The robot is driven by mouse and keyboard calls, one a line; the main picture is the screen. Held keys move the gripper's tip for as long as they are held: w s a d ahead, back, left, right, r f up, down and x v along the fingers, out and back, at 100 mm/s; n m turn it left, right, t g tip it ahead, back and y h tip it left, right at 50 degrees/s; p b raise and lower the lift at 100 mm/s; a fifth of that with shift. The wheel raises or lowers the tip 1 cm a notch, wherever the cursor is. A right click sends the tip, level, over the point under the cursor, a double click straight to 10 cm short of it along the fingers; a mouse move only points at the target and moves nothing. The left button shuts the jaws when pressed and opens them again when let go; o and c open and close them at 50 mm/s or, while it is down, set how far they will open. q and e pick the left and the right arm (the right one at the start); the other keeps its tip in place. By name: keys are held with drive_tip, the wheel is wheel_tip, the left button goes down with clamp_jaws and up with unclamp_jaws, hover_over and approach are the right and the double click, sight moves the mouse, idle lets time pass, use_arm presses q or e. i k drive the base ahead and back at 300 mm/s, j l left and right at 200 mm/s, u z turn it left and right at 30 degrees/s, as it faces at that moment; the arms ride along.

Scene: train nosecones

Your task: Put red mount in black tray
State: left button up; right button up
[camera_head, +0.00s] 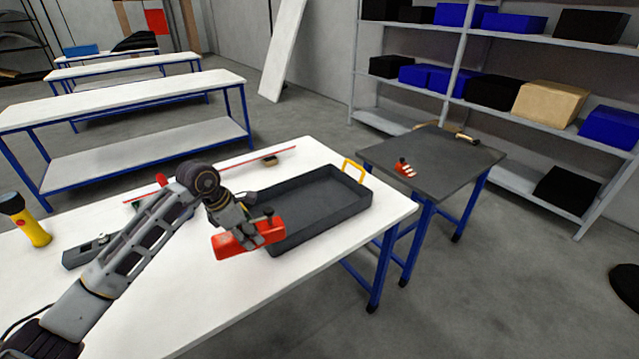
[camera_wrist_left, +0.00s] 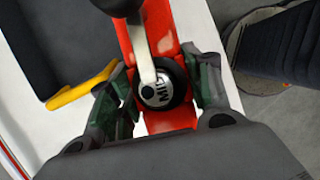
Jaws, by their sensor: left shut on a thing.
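My left gripper (camera_head: 245,228) is shut on the red mount (camera_head: 227,246) and holds it at the near left edge of the black tray (camera_head: 325,222). The tray lies on the white table, and its floor looks empty. In the left wrist view the red mount (camera_wrist_left: 182,121) runs between the two fingers, with a round black knob and a light metal lever on it. The tray also shows in the left wrist view (camera_wrist_left: 45,45), left of the mount, with its yellow handle (camera_wrist_left: 84,86). The gap between mount and table is hard to judge. My right gripper is not in view.
A yellow flashlight (camera_head: 33,228) stands at the left of the white table (camera_head: 230,310). A grey tool (camera_head: 85,252) lies nearby. A dark side table (camera_head: 440,155) at right holds another red part (camera_head: 404,168). The white table's front is clear.

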sight(298, 201)
drive_tip(key=i+l, duration=0.1)
drive_tip(key=l, duration=0.2)
drive_tip(key=i+l, duration=0.1)
drive_tip(key=l, duration=0.2)
drive_tip(key=i, duration=0.7)
